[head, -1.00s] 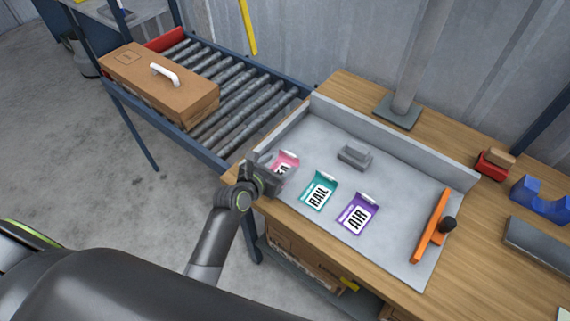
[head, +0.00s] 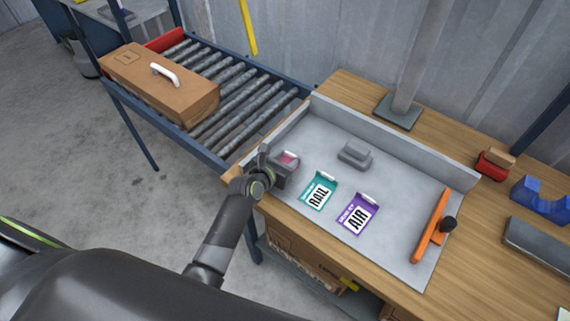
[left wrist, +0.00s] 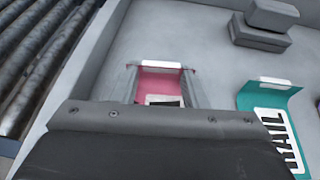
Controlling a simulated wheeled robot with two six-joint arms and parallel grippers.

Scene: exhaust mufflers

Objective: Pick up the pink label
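The pink label (head: 289,158) lies on the grey tray at its left end, mostly hidden by my left gripper in the head view. In the left wrist view the pink label (left wrist: 160,83) shows between the two fingers, with a white tab at its far edge and part of a white patch below. My left gripper (left wrist: 160,78) is open, with one finger on each side of the label; I cannot tell whether they touch it. In the head view the left gripper (head: 288,164) is over the label. My right gripper is not in view.
A teal RAIL label (head: 319,191) and a purple AIR label (head: 357,214) lie to the right on the tray (head: 400,193). A grey block (head: 354,155) stands behind them, and an orange bar tool (head: 432,228) lies at the right. The roller conveyor (head: 240,105) is at the left.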

